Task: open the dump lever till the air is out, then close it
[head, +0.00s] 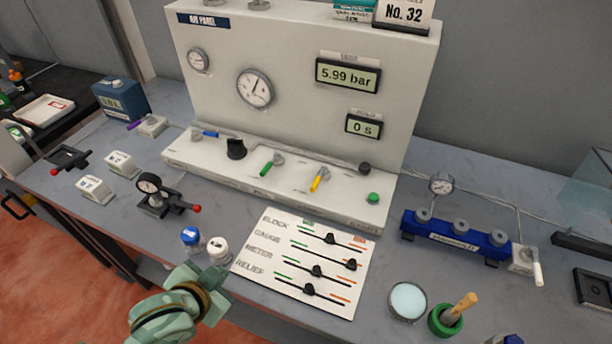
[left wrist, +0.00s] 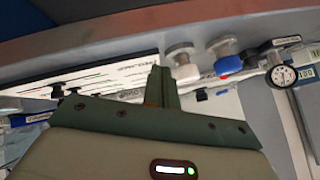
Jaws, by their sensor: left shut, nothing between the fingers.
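The air panel (head: 300,100) stands at the back of the bench. Its test display (head: 347,76) reads 5.99 bar, and the lower display (head: 363,126) reads 0 s. Along its base ledge are a blue lever (head: 210,134), a black knob (head: 236,149), a green lever (head: 266,168) and a yellow lever (head: 316,184). Their labels are too small to read, so I cannot tell which is the dump lever. My left gripper (head: 216,278) is shut and empty at the bench's front edge, apart from the levers; it also shows in the left wrist view (left wrist: 163,85). My right gripper is out of view.
A white slider board (head: 262,262) lies right of my left gripper. A blue-topped knob (head: 190,236) and a white one (head: 218,250) stand just behind it. A small gauge fixture (head: 150,190) is to the left. A blue manifold (head: 455,240) stands right.

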